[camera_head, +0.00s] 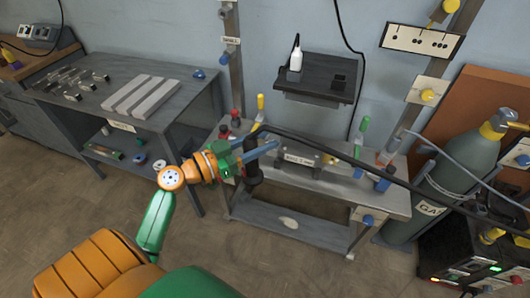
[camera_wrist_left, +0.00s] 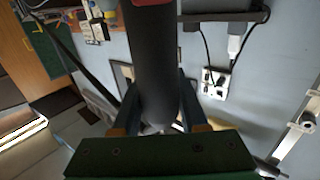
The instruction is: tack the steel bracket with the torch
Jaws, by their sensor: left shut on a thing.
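My left gripper (camera_head: 260,153) reaches in over the left end of a grey work cart (camera_head: 322,222), its blue fingers pointing right. It is shut on a dark cylindrical handle, which looks like the torch (camera_head: 252,172). In the left wrist view the torch (camera_wrist_left: 155,60) is a thick dark cylinder between the two fingers (camera_wrist_left: 160,112). A black cable runs from near the gripper toward the lower right. Several small dark metal pieces (camera_head: 72,96) lie on the left bench; I cannot tell which piece is the steel bracket. My right gripper is not in view.
The left bench (camera_head: 190,100) also carries pale bars (camera_head: 140,97). Colored-handled clamps and a labelled grey block (camera_head: 298,158) stand on the cart. A gas cylinder (camera_head: 450,185) and a dark machine with lights (camera_head: 475,260) are at right. A wall shelf (camera_head: 318,75) holds a white bottle (camera_head: 296,58).

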